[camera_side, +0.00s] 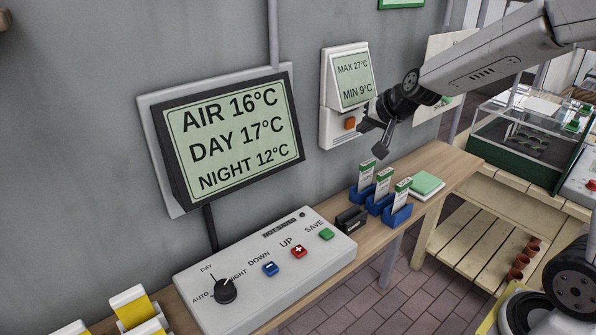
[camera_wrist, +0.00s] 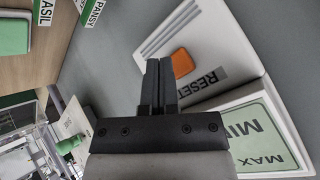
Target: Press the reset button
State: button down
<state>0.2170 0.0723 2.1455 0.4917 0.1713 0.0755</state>
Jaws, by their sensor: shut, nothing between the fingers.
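The reset button (camera_side: 349,123) is a small orange button on the lower part of a white wall unit (camera_side: 330,140). The unit's display (camera_side: 355,80) reads MAX 27°C and MIN 9°C. In the wrist view the orange button (camera_wrist: 182,62) sits beside a RESET label (camera_wrist: 209,80), just right of my fingertips. My gripper (camera_wrist: 158,65) is shut and empty. In the side view my gripper (camera_side: 379,143) is just right of the unit, its fingers pointing down and left. A gap seems to remain between fingertips and button, but its depth is hard to judge.
A large display (camera_side: 235,130) hangs on the wall at left. Below it a control box (camera_side: 270,270) carries a dial and coloured buttons. Blue holders (camera_side: 397,217) with seed packets and a green pad (camera_side: 427,185) stand on the wooden shelf (camera_side: 447,160) below my gripper.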

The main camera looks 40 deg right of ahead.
jog(key=shift+w, duration=0.9)
dwell(1.6)
jog(key=shift+s, duration=0.1)
dwell(0.3)
jog(key=shift+s, duration=0.8)
jog(key=shift+s, duration=0.1)
jog(key=shift+s, duration=2.4)
jog(key=s+a+f+n+g, duration=0.3)
jog(key=s+a+f+n, duration=0.1)
jog(key=s+f, duration=0.2)
jog(key=s+a+f+n+g+y, duration=0.1)
jog(key=s+a+f+n+g, duration=0.2)
jog(key=s+f, duration=0.3)
jog(key=shift+s+a+f+n, duration=0.35)
jog(key=shift+a+f+n, duration=0.2)
jog(key=shift+a+n, duration=0.25)
